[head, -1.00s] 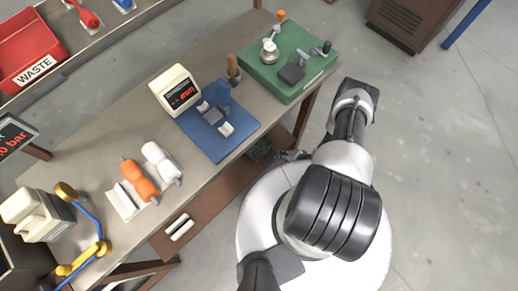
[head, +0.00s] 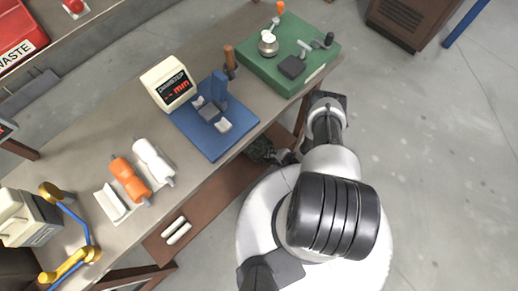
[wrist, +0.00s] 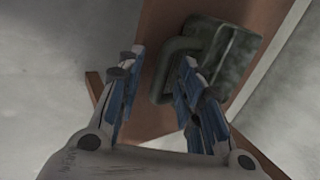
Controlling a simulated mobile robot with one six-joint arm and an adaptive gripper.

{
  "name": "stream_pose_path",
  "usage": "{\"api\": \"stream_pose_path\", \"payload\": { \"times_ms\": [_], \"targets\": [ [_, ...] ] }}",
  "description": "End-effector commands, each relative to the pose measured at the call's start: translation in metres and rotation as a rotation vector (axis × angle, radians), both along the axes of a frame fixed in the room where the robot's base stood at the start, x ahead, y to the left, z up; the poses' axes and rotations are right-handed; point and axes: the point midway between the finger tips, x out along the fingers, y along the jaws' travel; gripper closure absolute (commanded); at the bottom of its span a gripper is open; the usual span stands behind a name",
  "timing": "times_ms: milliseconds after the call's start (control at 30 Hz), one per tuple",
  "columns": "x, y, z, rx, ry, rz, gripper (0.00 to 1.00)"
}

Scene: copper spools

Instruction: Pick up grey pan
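A dark grey-green object with a loop handle, which looks like the pan (wrist: 235,55), lies on the brown lower shelf in the wrist view. Its handle (wrist: 180,46) points toward my gripper (wrist: 160,58). My gripper is open, with the right finger overlapping the handle in the picture and the left finger to its left. I cannot tell whether they touch. In the head view the pan (head: 262,149) is a small dark patch under the table edge, partly hidden, with my gripper (head: 284,156) just right of it.
The workbench (head: 130,115) overhangs the brown shelf (head: 205,195). On top are a blue fixture (head: 205,140), a green base (head: 320,58) with a dark square plate, and orange and white spools. White rods (head: 177,231) lie on the shelf.

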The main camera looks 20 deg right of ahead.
Motion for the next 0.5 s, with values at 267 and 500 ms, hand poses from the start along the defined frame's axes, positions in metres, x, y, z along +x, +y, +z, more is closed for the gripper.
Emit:
{"api": "stream_pose_path", "payload": {
  "times_ms": [267,500],
  "targets": [
    [0.0,-0.0002,0.0007,0.0,0.0,0.0,0.81],
    [0.0,-0.0002,0.0007,0.0,0.0,0.001,0.97]
  ]
}}
